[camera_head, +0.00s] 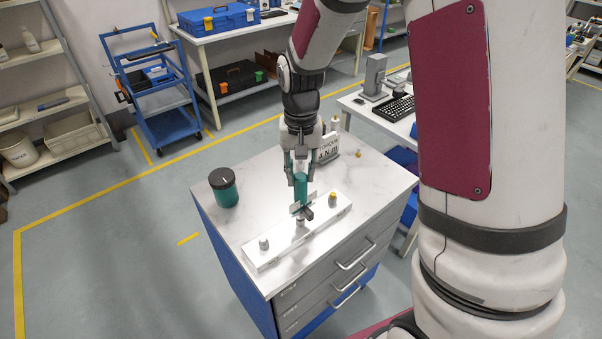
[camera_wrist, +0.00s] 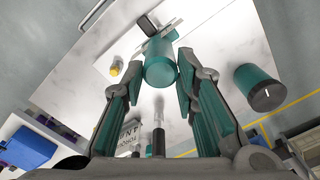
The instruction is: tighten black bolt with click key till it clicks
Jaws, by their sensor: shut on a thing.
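My gripper (camera_head: 300,173) points down over the worktop and is shut on a teal cylindrical handle (camera_head: 301,190), which I take as the click key. The handle also shows between the finger pads in the wrist view (camera_wrist: 160,68). It stands roughly upright over the middle of a white bar (camera_head: 270,257). A dark piece (camera_head: 307,213) shows at the handle's lower end, by the bar's middle fitting (camera_head: 300,222). It also shows in the wrist view (camera_wrist: 147,25). I cannot tell the black bolt apart there or whether the key is seated on it.
The bar also carries a grey fitting (camera_head: 263,243) at left and a yellow-topped one (camera_head: 333,197) at right. A teal jar with a black lid (camera_head: 224,188) stands left. A torque sign (camera_head: 329,147) stands behind my gripper. A small brass piece (camera_head: 358,154) lies back right.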

